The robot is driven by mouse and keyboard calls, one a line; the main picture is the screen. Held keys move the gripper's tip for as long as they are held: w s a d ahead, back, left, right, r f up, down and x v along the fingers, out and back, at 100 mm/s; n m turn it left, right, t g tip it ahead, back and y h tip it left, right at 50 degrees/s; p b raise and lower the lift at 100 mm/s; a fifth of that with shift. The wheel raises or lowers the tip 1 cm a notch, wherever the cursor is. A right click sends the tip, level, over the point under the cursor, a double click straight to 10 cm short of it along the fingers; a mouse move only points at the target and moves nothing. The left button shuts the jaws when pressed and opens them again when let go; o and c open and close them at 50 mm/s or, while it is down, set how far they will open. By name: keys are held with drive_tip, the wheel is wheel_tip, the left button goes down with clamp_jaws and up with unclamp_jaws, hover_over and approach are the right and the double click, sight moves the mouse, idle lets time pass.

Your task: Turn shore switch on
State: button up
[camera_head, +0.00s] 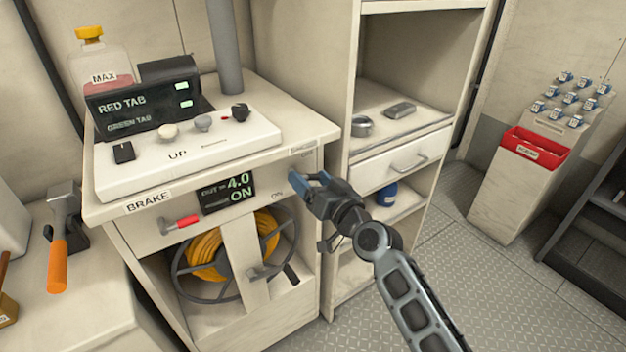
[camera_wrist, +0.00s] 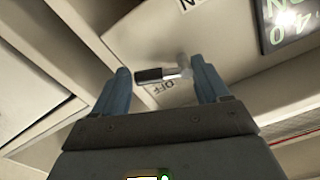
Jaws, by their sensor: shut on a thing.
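The shore switch is a short lever with a black grip and a metal stem (camera_wrist: 160,75) on the cabinet's front panel, seen in the wrist view. In the head view my fingers hide the lever. There an ON label (camera_head: 277,194) is lower left of the fingers. The panel's display (camera_head: 228,193) reads OUT = 4.0 and ON.
A red-handled brake lever (camera_head: 180,223) is left of the display. A yellow hose reel (camera_head: 205,256) sits below. Several knobs stand on the white console (camera_head: 215,150) above. Shelves with a drawer (camera_head: 400,160) are close on the right.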

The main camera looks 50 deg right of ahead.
drive_tip(key=m, duration=0.3)
drive_tip(key=shift+a+f+m, duration=0.15)
drive_tip(key=shift+f+m, duration=0.25)
drive_tip(key=m, duration=0.3)
drive_tip(key=a+f+m+p, duration=0.1)
drive_tip(key=m, duration=0.2)
drive_tip(key=a+m+p, duration=0.1)
drive_tip(key=m, duration=0.2)
drive_tip(key=shift+w+f+m, duration=0.15)
drive_tip(key=shift+w+m, duration=0.1)
drive_tip(key=shift+m, duration=0.15)
drive_tip(key=o, duration=0.8)
drive_tip(key=shift+o, duration=1.1)
drive_tip(key=shift+a, duration=0.1)
